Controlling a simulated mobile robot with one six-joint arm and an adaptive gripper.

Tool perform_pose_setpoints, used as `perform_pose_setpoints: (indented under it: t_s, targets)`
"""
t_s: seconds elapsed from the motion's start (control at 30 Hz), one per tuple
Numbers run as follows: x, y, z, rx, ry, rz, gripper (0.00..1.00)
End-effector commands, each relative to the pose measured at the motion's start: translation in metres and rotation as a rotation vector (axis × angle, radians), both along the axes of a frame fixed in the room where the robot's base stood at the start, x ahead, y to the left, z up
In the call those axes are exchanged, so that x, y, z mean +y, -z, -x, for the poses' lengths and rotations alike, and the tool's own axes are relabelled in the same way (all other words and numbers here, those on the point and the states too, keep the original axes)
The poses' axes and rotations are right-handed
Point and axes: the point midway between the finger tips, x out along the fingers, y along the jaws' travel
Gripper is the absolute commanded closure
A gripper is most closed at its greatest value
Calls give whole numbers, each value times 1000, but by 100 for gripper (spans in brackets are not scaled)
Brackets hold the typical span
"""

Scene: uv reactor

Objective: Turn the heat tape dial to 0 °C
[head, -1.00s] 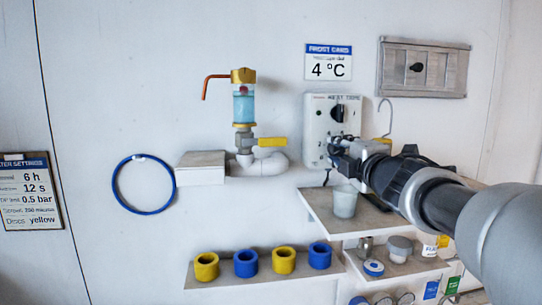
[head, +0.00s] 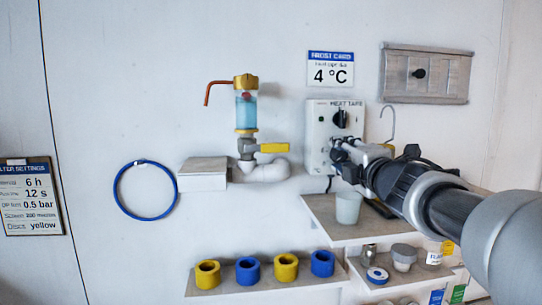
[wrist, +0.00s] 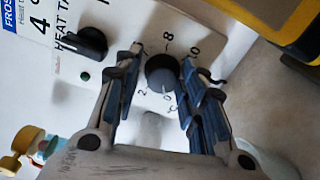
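The white heat tape box (head: 318,128) is on the wall, with a black switch knob (head: 340,118) in its upper part. In the wrist view the box shows tilted, with that black knob (wrist: 86,42), a small green light (wrist: 85,76) and a round black dial (wrist: 162,73) ringed by printed numbers such as 2, 8 and 10. My gripper (wrist: 163,62) is open, with one finger on each side of the round dial. I cannot tell whether they touch it. In the head view my gripper (head: 338,150) covers the box's lower part and hides the dial. The dial's pointer is unclear.
A frost card reading 4 °C (head: 331,69) hangs above the box. A shelf (head: 325,222) with a white cup (head: 348,207) is below my gripper. A wire hook (head: 387,122) is right of the box, and a yellow-handled valve (head: 273,148) is to the left.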

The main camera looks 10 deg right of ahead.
Motion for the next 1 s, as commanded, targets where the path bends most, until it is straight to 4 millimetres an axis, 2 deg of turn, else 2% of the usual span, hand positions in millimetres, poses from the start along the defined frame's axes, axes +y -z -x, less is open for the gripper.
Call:
perform_pose_setpoints:
  t_s: [0.1, 0.5, 0.63, 0.77, 1.0]
  targets:
    - [0, 1, 0, 3, 1, -1, 52]
    - [0, 3, 0, 5, 1, -2, 52]
    - [0, 2, 0, 6, 1, -57, 52]
    - [0, 0, 0, 7, 0, -231, 52]
    - [0, -2, 0, 6, 1, -715, 52]
